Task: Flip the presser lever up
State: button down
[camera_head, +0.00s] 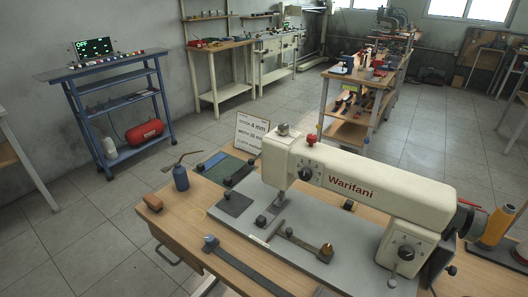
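A cream sewing machine marked Warifani (355,185) stands on a grey bed plate (235,218) on a wooden bench. Its head is at the left end, with a dark dial (304,174) on the front and a red knob (311,138) on top. The needle and presser foot area (281,198) is below the head and small in the picture. I cannot pick out the presser lever for certain, or tell its position. A second dial with a small lever (403,254) is on the right-hand pillar. My gripper is not in view.
The wooden bench (131,217) also holds a blue oil bottle (180,177), a brown block (152,202), a sign (250,133) and an orange thread spool (497,226). A blue trolley (88,73) stands at back left. Tiled floor is clear between the trolley and bench.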

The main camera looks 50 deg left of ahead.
aim_at(251, 162)
jog(key=j+u, duration=0.1)
jog(key=u, duration=0.4)
jog(key=j+u, duration=0.1)
jog(key=u, duration=0.85)
jog(key=i+j+u, duration=0.1)
jog(key=i+j, duration=0.2)
jog(key=j, duration=0.15)
jog(key=i+j+u, duration=0.4)
jog(key=j+u, duration=0.25)
jog(key=j, duration=0.15)
